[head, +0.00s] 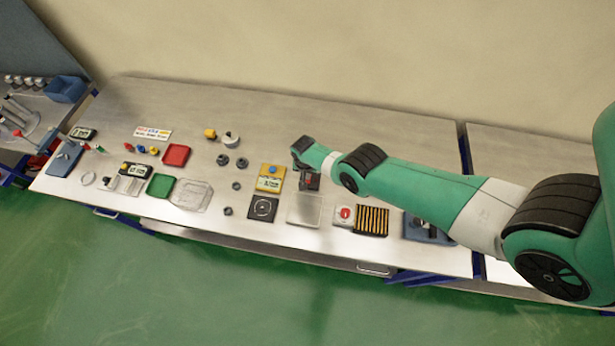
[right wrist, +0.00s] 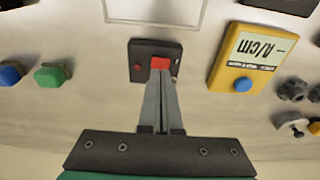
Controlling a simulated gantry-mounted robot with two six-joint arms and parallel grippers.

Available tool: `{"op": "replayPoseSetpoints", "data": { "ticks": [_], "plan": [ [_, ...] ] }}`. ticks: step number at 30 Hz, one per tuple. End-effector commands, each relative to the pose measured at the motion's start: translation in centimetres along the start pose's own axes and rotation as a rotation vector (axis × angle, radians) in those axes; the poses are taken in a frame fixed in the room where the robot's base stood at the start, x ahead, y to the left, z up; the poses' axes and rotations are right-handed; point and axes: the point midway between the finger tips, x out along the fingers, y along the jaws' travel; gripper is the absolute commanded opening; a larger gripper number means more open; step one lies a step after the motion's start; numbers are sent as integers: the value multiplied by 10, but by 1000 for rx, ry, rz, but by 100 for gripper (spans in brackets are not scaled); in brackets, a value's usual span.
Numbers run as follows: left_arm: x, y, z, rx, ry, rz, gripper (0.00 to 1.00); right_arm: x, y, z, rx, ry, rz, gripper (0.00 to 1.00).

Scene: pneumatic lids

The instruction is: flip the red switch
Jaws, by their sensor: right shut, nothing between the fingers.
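The red switch (right wrist: 160,62) sits on a small dark box (right wrist: 140,47) in the right wrist view. The dark box also shows in the head view (head: 311,182), just below the end of my right arm. My right gripper (right wrist: 163,80) is shut and empty. Its fingertips are at the near edge of the red switch and overlap it in the picture; I cannot tell whether they touch it. The fingers hide the near part of the box. My left gripper is in neither view.
A yellow meter (head: 270,171) stands close left of the box in the head view. A dark plate with a circle (head: 263,209), a clear square cover (head: 304,210) and a red button box (head: 344,215) lie nearer the front edge. The table behind is mostly clear.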

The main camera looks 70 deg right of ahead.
Motion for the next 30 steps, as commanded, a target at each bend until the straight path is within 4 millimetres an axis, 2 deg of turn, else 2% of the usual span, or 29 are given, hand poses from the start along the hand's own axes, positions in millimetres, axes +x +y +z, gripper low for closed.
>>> {"op": "replayPoseSetpoints", "data": {
  "ticks": [30],
  "plan": [
    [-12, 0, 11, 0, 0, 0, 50, 15, 0, 2, 0, 0, 0, 0]
  ]
}}
